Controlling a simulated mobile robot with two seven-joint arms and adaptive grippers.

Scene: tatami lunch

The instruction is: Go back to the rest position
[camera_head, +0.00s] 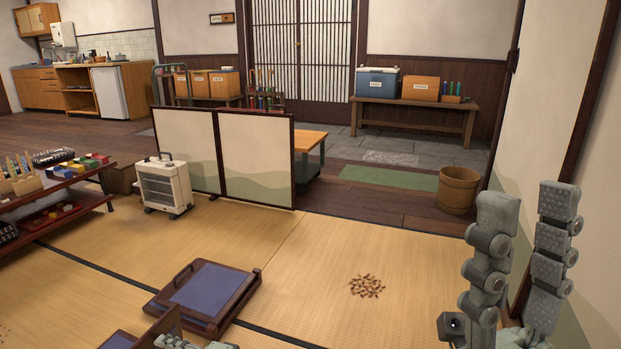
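My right gripper (529,207) is at the right edge of the head view. Its two grey segmented fingers point up and stand apart, with nothing between them. It is in front of the wall and clear of the objects around it. Of my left gripper, only small grey parts (195,344) show at the bottom edge, close to the dark wooden pieces there. The rest of it is cut off, so I cannot tell whether it is open or holds anything.
A wooden tray with a blue surface (178,308) lies on the tatami (330,255). A brown pile (367,286) lies right of it. A heater (164,186) and a folding screen (256,160) stand behind. A shelf (62,187) is at left, a bucket (458,189) at right.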

